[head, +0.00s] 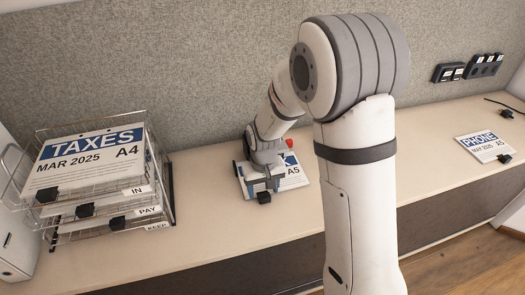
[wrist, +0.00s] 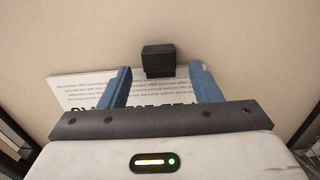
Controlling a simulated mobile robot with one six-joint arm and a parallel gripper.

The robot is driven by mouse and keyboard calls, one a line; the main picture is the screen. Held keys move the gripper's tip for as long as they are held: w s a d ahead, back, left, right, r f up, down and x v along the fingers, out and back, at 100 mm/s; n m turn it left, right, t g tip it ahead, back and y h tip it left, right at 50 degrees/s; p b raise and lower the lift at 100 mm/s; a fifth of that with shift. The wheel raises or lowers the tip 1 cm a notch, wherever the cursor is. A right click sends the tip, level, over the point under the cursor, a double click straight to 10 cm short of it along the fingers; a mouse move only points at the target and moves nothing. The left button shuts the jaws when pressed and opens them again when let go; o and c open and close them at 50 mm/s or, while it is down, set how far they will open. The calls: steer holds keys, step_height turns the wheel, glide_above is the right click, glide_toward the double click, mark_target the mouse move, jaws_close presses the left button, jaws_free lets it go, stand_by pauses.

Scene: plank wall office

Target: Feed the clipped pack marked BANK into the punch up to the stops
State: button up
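A clipped paper pack (head: 292,178) with a blue band and "A5" lies on the desk under my gripper (head: 261,186). Its name is mostly hidden, so I cannot read BANK. Its black clip (head: 264,197) is at the near edge. In the wrist view my gripper (wrist: 161,72) is open, with its blue fingers apart on either side of the clip (wrist: 158,61). The pack (wrist: 82,90) shows upside down beneath the fingers. A red-ended thing (head: 289,143) shows behind my gripper; it may be the punch, mostly hidden by my arm.
A wire tray rack (head: 163,190) at left holds a TAXES pack (head: 88,160) and more clipped packs, with IN, PAY and KEEP labels. A PHONE pack (head: 484,147) lies at far right. Black sockets (head: 484,65) are on the grey panel.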

steer(key=shift+r, duration=3.9)
steer(key=s+d+r+m+t+p, duration=0.2)
steer(key=s+d+r+m+p, duration=0.1)
steer(key=s+d+r, duration=1)
steer(key=s+r+p, duration=0.1)
steer(key=s, duration=0.3)
steer(key=shift+d+r+t, duration=0.2)
steer(key=shift+r+t, duration=0.1)
steer(key=shift+r, duration=0.1)
